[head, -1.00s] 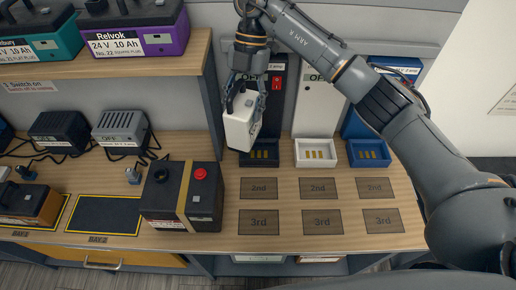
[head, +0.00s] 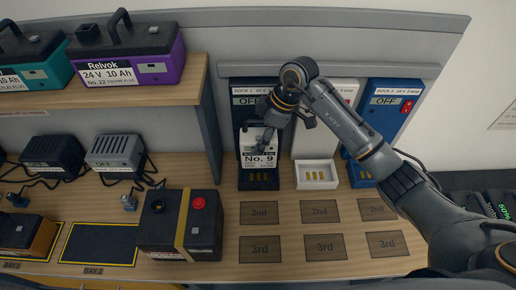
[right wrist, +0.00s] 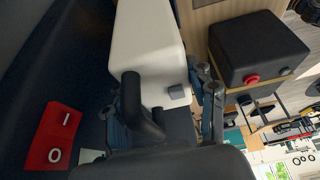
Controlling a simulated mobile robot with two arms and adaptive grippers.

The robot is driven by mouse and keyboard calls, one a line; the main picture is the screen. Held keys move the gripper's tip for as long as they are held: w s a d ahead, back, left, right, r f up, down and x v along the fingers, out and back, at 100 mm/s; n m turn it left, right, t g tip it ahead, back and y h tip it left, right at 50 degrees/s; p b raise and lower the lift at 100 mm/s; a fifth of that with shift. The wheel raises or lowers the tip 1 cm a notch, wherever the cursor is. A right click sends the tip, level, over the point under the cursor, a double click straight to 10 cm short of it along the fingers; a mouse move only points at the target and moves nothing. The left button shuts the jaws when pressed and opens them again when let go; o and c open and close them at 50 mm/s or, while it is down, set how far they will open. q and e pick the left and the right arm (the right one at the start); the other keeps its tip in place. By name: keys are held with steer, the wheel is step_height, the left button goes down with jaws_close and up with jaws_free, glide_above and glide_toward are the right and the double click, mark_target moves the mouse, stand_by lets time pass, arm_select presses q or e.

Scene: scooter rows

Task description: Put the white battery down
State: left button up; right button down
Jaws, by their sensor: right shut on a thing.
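My right gripper (head: 264,130) is shut on the white battery (head: 257,147), which carries a "No. 9" label on its front. The battery looks about upright in front of the left, black dock (head: 243,105), above that dock's black tray (head: 258,186). The tray's contacts show below the battery; I cannot tell whether the two touch. In the right wrist view the battery's white body (right wrist: 150,35) and black handle (right wrist: 141,105) lie between my fingers (right wrist: 160,120). A red switch (right wrist: 52,135) shows beside it. My left gripper is out of view.
An empty white tray (head: 317,184) and a blue tray (head: 362,174) stand to the right. A black box with a red button (head: 170,235) stands left of the marked "2nd" and "3rd" spots. A purple battery (head: 120,65) sits on the shelf. The marked spots are clear.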

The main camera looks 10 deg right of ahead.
steer(key=shift+f+p, duration=0.8)
steer(key=shift+f, duration=2.95)
steer(key=shift+c, duration=2.2)
jaws_free()
steer(key=shift+s+f, duration=0.1)
steer(key=shift+f, duration=0.05)
steer(key=b+v, duration=0.1)
steer(key=v, duration=0.1)
steer(key=b+v, duration=0.1)
steer(key=v, duration=0.2)
steer(key=shift+d, duration=0.4)
steer(key=s+d+b, duration=0.2)
steer(key=d+b, duration=0.1)
steer(key=d, duration=0.8)
steer(key=shift+s, duration=0.25)
